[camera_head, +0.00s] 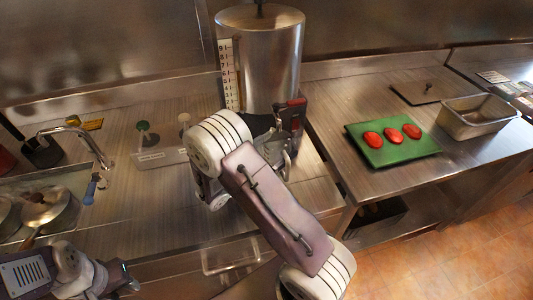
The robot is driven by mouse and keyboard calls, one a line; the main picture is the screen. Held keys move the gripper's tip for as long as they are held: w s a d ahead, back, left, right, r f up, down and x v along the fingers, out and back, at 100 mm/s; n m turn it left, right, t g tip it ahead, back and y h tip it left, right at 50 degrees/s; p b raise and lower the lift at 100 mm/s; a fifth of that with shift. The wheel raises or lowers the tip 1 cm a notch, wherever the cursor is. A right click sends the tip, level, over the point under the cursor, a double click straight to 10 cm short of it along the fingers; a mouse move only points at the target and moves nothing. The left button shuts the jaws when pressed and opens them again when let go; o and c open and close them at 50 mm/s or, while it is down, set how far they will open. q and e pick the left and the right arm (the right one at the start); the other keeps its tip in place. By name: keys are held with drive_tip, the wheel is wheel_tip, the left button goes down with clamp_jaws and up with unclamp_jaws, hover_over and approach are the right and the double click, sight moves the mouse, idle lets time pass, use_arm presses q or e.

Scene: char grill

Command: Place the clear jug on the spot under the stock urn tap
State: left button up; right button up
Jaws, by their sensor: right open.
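The stock urn (262,60) is a tall steel cylinder with a number scale on its left side, standing at the back of the counter. A red and black fitting (296,110) shows at its lower right; the tap and the spot under it are hidden by my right arm. My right gripper (279,145) is open in front of the urn's base, partly covered by its own arm. I cannot make out the clear jug for certain. A clear vessel (230,256) shows low at the counter's front edge, partly behind my arm. My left gripper (128,283) is at the lower left, away from the urn; its jaws are unclear.
A clear labelled bin (158,156) with bottles stands left of the urn. A sink with pans (45,205) and a faucet (92,145) are at left. On the right counter are a green board (395,154) with red pieces and a steel pan (476,116). A gap separates the counters.

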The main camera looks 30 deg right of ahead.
drive_tip(key=b+v, duration=0.1)
drive_tip(key=v, duration=1)
drive_tip(key=shift+s+a, duration=0.1)
drive_tip(key=shift+a, duration=0.2)
drive_tip(key=shift+f, duration=0.1)
